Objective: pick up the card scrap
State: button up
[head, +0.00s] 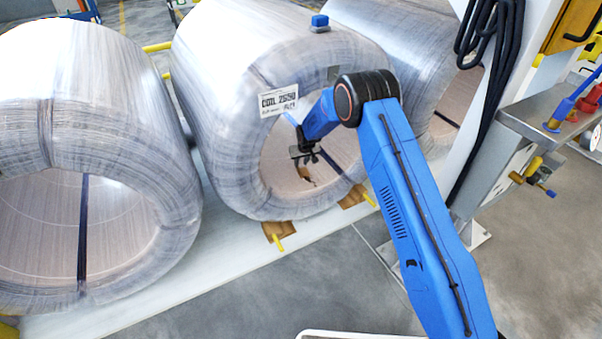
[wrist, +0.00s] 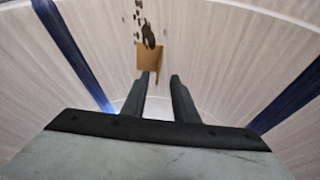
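The card scrap (wrist: 148,60) is a small brown piece in the wrist view. It lies on the inner wall of the middle wrapped coil (head: 228,90), with a dark patch at its far edge. In the head view a small brown bit of it (head: 304,173) shows just below my gripper (head: 308,160), inside the coil's bore. In the wrist view my gripper (wrist: 161,78) has its two dark fingers apart with nothing between them. The scrap is just beyond the fingertips, more in line with the left finger. Whether a fingertip touches it I cannot tell.
Dark flecks (wrist: 138,15) lie beyond the scrap. Blue straps (wrist: 75,55) run along the bore on both sides. A blue block (head: 319,23) sits on the coil's top. Other wrapped coils stand left (head: 90,130) and right (head: 425,50). A metal bench (head: 545,125) is at right.

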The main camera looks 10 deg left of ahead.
aim_at(299, 169)
jog(key=shift+x, duration=4.3)
jog(key=shift+c, duration=0.4)
grip_shut()
